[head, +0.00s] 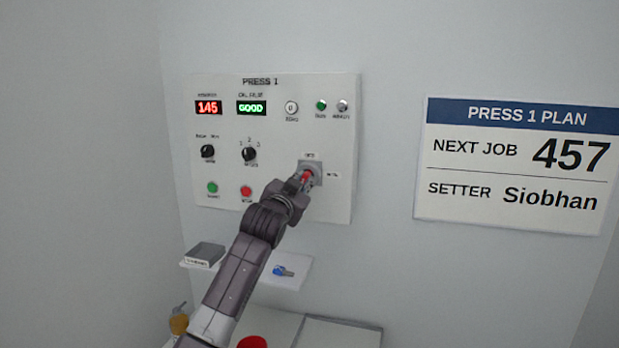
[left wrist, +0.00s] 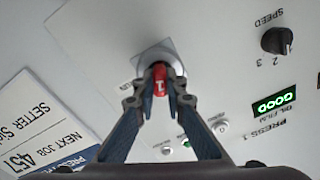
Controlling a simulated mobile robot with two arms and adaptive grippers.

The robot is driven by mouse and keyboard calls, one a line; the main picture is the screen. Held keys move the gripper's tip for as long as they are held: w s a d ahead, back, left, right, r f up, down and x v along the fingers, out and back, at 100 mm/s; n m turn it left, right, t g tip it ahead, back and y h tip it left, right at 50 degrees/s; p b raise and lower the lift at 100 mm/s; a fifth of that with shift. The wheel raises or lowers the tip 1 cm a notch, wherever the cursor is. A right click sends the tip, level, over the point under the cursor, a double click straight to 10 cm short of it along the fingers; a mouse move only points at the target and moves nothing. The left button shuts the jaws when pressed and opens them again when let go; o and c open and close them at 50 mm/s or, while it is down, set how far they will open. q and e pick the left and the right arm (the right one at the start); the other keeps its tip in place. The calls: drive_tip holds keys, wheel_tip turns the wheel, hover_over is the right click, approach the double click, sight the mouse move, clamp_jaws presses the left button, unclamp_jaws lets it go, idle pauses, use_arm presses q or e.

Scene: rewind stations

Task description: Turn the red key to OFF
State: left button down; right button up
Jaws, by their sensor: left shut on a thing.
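The red key (head: 307,177) sits in a round silver lock on a grey plate (head: 318,169) at the lower right of the PRESS 1 panel (head: 275,125). In the left wrist view the red key (left wrist: 160,80) shows between the fingertips, with a white mark on it. My left gripper (head: 303,179) is shut on the key; its two fingers also show in the left wrist view (left wrist: 160,88). The labels around the lock are too small to read, so I cannot tell which position the key points to. My right gripper is not in view.
The panel has a red 145 display (head: 208,107), a green GOOD display (head: 251,107), two black knobs (head: 249,154), and green and red buttons (head: 246,191). Below is a shelf (head: 290,272) with a dark box (head: 205,253) and a blue object (head: 283,271). A plan sign (head: 515,165) hangs right.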

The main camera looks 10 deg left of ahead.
use_arm(q)
drive_tip(key=shift+f, duration=0.15)
drive_tip(key=shift+n, duration=0.3)
drive_tip(key=n, duration=0.2)
drive_tip(key=shift+d+n+p, duration=0.2)
drive_tip(key=shift+n+p, duration=0.15)
drive_tip(key=shift+n, duration=0.05)
drive_tip(key=n+p, duration=0.1)
drive_tip(key=n, duration=0.2)
drive_tip(key=c, duration=1.9)
unclamp_jaws()
drive_tip(key=shift+a, duration=0.1)
